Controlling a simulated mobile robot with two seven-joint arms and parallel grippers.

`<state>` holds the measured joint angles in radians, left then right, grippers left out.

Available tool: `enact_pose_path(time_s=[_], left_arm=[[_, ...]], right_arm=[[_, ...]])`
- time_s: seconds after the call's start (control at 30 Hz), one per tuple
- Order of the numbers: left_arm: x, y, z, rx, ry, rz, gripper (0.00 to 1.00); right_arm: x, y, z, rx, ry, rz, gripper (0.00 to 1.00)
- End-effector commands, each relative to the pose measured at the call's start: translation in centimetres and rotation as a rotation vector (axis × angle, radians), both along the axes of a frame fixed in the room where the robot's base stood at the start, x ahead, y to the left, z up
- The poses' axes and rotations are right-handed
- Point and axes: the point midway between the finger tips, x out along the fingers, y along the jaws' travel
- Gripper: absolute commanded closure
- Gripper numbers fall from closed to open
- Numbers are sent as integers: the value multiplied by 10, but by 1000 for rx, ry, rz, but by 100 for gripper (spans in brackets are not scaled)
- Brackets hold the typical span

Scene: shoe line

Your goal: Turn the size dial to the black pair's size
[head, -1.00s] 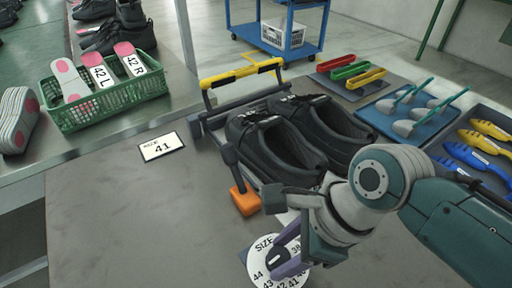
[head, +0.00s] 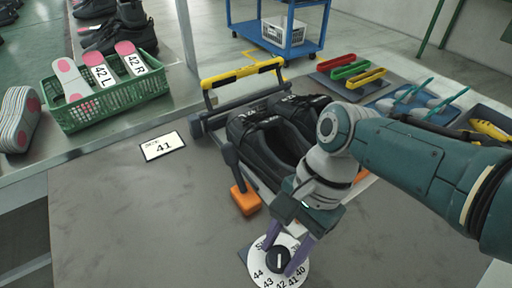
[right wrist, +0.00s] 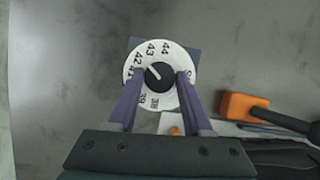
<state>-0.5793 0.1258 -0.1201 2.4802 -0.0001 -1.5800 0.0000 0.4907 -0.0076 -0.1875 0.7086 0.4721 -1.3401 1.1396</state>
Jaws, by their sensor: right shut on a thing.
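The size dial (head: 262,272) is a white disc with numbers around a black knob (head: 278,261), near the table's front edge. My right gripper (right wrist: 162,76) is shut on the knob, with one purple finger on each side. In the right wrist view the knob's white mark (right wrist: 153,72) points up-left, toward the 41 and 42 side; the exact number is hard to tell. The black pair (head: 262,145) lies side by side in a rack behind the dial, partly hidden by my right arm. A card (head: 162,146) left of it reads size 41. My left gripper is not in view.
An orange block with a dark handle (head: 245,199) stands just behind the dial. A green basket (head: 110,112) holds insoles marked 42 L and 42 R. The table's left front is clear.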

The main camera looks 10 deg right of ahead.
Motion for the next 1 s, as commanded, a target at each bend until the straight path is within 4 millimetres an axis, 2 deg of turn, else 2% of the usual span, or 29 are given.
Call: enact_pose_path(time_s=[0.33,0.87,0.9,1.0], left_arm=[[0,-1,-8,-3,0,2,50],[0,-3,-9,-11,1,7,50],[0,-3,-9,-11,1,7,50],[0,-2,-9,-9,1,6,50]], right_arm=[[1,1,-1,-1,-1,137,100],[0,0,-1,-3,-1,160,100],[0,0,-1,-3,-1,160,48],[0,0,-1,-3,-1,160,36]])
